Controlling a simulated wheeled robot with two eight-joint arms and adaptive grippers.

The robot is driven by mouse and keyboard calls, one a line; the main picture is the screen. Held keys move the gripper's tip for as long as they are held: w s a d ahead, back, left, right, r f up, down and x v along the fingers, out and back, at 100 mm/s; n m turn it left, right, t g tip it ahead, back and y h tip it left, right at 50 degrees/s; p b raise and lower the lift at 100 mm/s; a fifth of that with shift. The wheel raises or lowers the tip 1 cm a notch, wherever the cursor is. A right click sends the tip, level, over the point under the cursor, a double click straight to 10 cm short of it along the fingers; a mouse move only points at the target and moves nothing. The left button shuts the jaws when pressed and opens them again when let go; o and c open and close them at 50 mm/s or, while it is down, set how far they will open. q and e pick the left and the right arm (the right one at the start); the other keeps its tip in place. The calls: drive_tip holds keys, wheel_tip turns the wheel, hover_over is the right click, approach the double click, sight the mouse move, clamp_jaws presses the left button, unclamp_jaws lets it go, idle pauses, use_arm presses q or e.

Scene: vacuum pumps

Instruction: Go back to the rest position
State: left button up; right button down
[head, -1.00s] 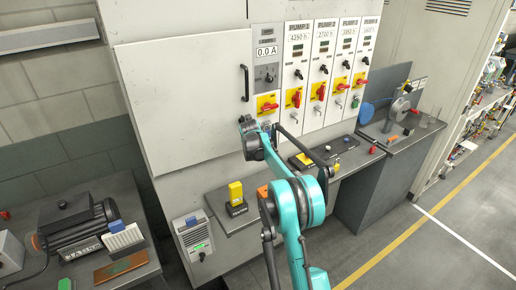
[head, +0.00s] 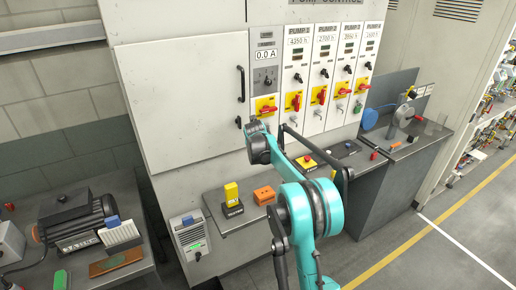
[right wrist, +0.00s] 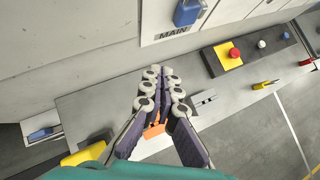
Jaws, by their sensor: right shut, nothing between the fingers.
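My right arm (head: 300,212), teal and black, reaches up from the bottom of the head view in front of the pump control cabinet. My right gripper (right wrist: 161,78) shows in the right wrist view with its grey-padded fingers together and nothing between them. It is over the grey shelf, apart from the cabinet front. An orange block (head: 264,195) is on the shelf; in the right wrist view it is partly hidden behind the fingers. In the head view I cannot make out the right gripper's fingers. My left gripper is in neither view.
The cabinet has red-and-yellow switches (head: 296,101) and a closed white door (head: 180,90). On the shelf are a yellow block (head: 231,193) and a red button on a yellow base (head: 307,161). A motor (head: 78,222) sits on the left bench. Floor at right is clear.

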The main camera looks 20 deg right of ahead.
drive_tip(key=s+r, duration=0.4)
drive_tip(key=s+a+f+m+y+b, duration=0.1)
drive_tip(key=s+a+m+b, duration=0.3)
drive_tip(key=s+a+m, duration=0.45)
drive_tip(key=s+a+f+m+y+b, duration=0.15)
drive_tip(key=s+a+m+b, duration=0.35)
drive_tip(key=s, duration=0.7)
drive_tip(key=s+a+f+m+y+b, duration=0.1)
drive_tip(key=s+a+f+m, duration=0.3)
drive_tip(key=s+f+m, duration=0.4)
drive_tip(key=s+a+f+m+g+b, duration=0.1)
drive_tip(key=s+a+f+m+b, duration=0.2)
drive_tip(key=s+f+m, duration=0.5)
drive_tip(key=s+a+m, duration=0.1)
drive_tip(key=s, duration=0.5)
drive_tip(key=shift+s+f+y, duration=0.2)
drive_tip(key=shift+f+y, duration=0.15)
